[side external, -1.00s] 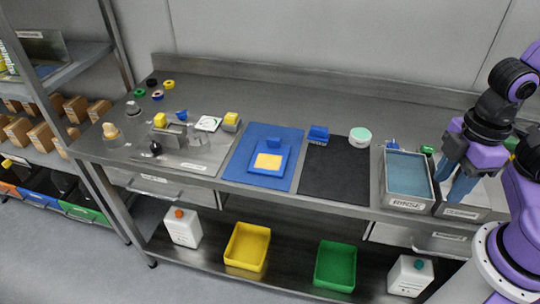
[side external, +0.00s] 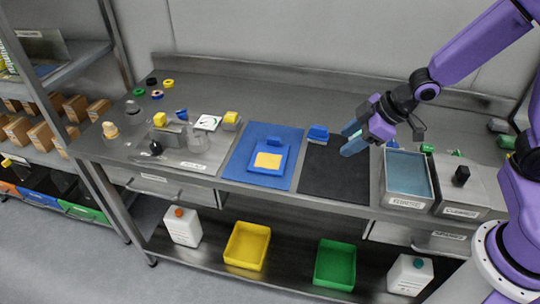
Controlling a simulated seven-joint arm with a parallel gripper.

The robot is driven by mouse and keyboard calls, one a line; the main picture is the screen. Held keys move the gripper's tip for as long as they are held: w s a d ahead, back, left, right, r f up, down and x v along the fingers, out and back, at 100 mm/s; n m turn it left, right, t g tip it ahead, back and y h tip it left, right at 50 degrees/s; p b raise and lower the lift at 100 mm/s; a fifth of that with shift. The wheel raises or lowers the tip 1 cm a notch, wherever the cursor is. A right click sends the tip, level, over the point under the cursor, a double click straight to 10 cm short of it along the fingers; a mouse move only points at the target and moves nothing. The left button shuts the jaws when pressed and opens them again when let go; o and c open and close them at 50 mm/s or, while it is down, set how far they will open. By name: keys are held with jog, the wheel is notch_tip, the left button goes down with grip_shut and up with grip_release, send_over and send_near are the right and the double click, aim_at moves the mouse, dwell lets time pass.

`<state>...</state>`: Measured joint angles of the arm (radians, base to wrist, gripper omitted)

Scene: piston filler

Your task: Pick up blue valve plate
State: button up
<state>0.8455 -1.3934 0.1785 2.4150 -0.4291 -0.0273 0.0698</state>
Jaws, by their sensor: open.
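A blue plate-like block (side external: 318,133) rests at the back left edge of the black mat (side external: 335,180). A blue piece with a yellow square and a raised blue tab (side external: 268,159) lies on the blue mat (side external: 240,172) to its left. I cannot tell for certain which of these is the valve plate. My gripper (side external: 351,139) is above the back right part of the black mat, to the right of the blue block and apart from it. Its light blue fingers are spread and empty, pointing left. It hides the spot where a mint-topped jar stood.
A rinse tray (side external: 405,201) and a cleaner box with a black knob (side external: 461,175) stand at the right. A fixture with yellow blocks (side external: 231,118) and small parts is at the left. Rings (side external: 152,82) lie at the back left. The front of the black mat is clear.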

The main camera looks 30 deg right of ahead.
jog(key=w+d+f+t+y, duration=0.2)
jog(key=w+d+f, duration=0.1)
jog(key=w, duration=0.4)
jog(key=m+t+y, duration=0.1)
jog(key=y, duration=0.2)
send_near(273, 137)
jog(key=shift+w+a+f, duration=0.5)
jog(key=shift+a+f, duration=0.25)
jog(key=shift+f, duration=0.15)
jog(key=shift+x, duration=2.5)
jog(key=shift+w+r, duration=0.15)
jog(key=shift+r, duration=0.05)
grip_shut()
jog(key=shift+r, duration=0.1)
